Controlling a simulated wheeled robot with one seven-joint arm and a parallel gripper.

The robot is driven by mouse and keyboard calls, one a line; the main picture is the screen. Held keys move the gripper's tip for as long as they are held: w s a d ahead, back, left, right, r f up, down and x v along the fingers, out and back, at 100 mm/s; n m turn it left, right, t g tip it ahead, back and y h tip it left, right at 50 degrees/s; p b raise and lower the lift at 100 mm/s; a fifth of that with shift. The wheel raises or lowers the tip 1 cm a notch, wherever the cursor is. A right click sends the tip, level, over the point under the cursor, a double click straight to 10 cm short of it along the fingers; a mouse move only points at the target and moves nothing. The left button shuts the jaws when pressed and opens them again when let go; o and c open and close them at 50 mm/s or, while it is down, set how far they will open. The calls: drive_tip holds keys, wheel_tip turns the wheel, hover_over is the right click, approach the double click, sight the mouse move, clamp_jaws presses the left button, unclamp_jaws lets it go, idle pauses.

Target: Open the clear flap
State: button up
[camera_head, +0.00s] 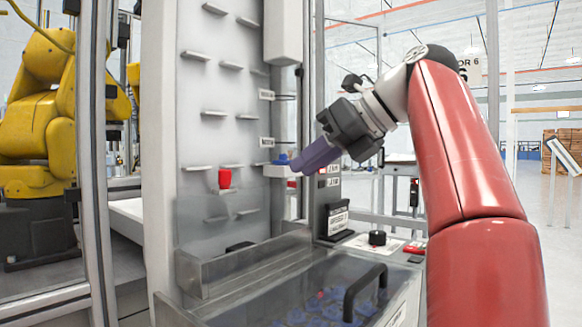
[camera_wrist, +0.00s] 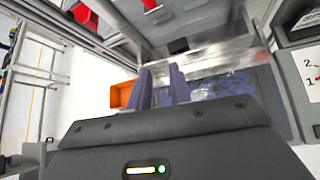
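The clear flap (camera_head: 300,282) is a transparent sloping panel with a black bar handle (camera_head: 364,292), low in the front of the station. It lies closed over a bin holding several blue pieces and some red ones. In the wrist view the clear flap (camera_wrist: 222,66) shows beyond my fingers, with blue pieces blurred behind it. My gripper (camera_head: 300,165) has purple fingers and is above and behind the handle, apart from the flap. In the wrist view its two fingers (camera_wrist: 162,86) stand apart with nothing between them. I cannot make out the handle clearly there.
A black knob (camera_head: 377,238) and labelled blocks sit right of the flap. A yellow robot arm (camera_head: 45,110) is at left behind a metal post. An orange bin (camera_wrist: 122,93) shows below.

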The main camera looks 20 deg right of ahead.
sight(230, 175)
drive_tip(key=o, duration=0.5)
drive_tip(key=w+a+n+y, duration=0.1)
drive_tip(key=w+a+f+n+y+b, duration=0.1)
drive_tip(key=w+a, duration=0.1)
drive_tip(key=w+a+n+t+y, duration=0.1)
drive_tip(key=a, duration=0.1)
drive_tip(key=shift+w+f+y, duration=0.2)
drive_tip(key=shift+f+y, duration=0.05)
drive_tip(key=shift+y, duration=0.05)
drive_tip(key=w+a+t, duration=0.1)
drive_tip(key=w+a, duration=0.1)
drive_tip(key=w, duration=0.1)
drive_tip(key=w+a+f+t+y, duration=0.1)
drive_tip(key=w+a, duration=0.1)
drive_tip(key=w+a+n+t+b, duration=0.1)
drive_tip(key=w+a, duration=0.1)
drive_tip(key=w, duration=0.1)
drive_tip(key=shift+w+f+y, duration=0.25)
drive_tip(key=shift+w+y, duration=0.1)
drive_tip(key=shift+y, duration=0.05)
drive_tip(key=shift+c, duration=0.6)
clamp_jaws()
